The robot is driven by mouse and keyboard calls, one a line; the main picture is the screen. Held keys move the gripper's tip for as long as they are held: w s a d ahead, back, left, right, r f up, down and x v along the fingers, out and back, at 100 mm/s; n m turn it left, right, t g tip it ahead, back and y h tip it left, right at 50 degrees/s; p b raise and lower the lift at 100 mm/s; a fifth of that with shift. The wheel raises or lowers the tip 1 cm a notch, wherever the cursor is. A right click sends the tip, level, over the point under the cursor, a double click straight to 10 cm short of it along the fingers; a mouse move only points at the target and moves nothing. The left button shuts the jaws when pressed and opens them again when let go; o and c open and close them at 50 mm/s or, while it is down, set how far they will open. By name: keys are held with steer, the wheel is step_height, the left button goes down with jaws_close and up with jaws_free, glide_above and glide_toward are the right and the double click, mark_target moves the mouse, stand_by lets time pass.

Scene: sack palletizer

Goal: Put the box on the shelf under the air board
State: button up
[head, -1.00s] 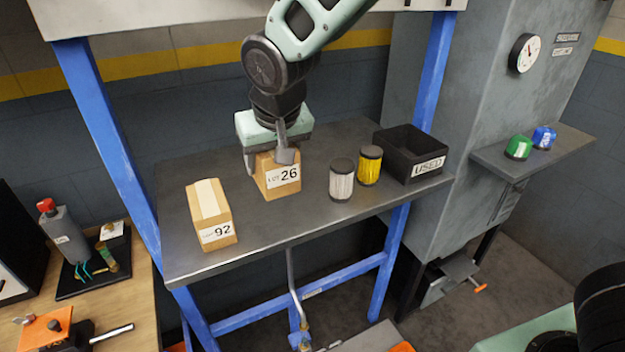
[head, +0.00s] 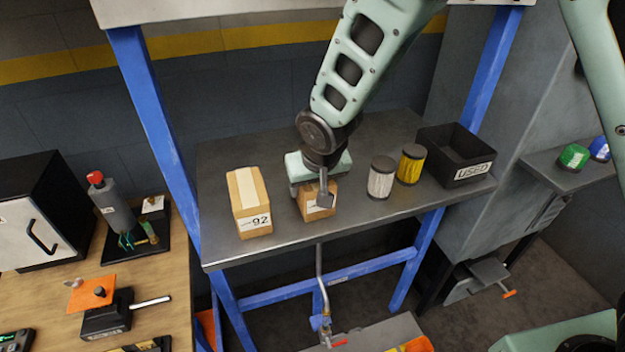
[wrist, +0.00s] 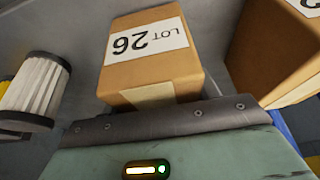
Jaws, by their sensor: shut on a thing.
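A cardboard box labelled LOT 26 (head: 314,208) is held in my gripper (head: 325,198), over the grey metal shelf (head: 285,238). A finger partly covers its label. The label reads upside down in the wrist view (wrist: 150,60). I cannot tell whether the box's underside touches the shelf. A second cardboard box, marked 92 (head: 249,205), stands on the shelf to its left, a small gap away. The pale panel (head: 220,8) across the top of the blue frame may be the air board; its face is mostly out of view.
A white pleated filter (head: 381,178), a yellow filter (head: 410,165) and a black bin marked USED (head: 472,172) stand to the right on the shelf. Blue posts (head: 160,140) flank it. A wooden bench (head: 50,270) with tools is at left. The shelf's front strip is bare.

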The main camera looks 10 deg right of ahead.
steer(key=shift+f, duration=0.2)
steer(key=o, duration=1.2)
steer(key=shift+r, duration=0.15)
steer(key=b+v, duration=0.3)
steer(key=v, duration=0.9)
steer(key=s+d+f+n+g, duration=0.1)
steer(key=s+d, duration=0.1)
steer(key=s, duration=0.5)
steer(key=s+d+f+n+g, duration=0.1)
steer(key=s+d+n+g, duration=0.1)
steer(key=s, duration=0.6)
steer(key=s+d+f+n+g, duration=0.1)
steer(key=s+d+n, duration=0.1)
steer(key=s, duration=0.5)
steer(key=shift+s+d+f, duration=0.2)
steer(key=shift+s+d, duration=0.15)
steer(key=shift+d, duration=0.1)
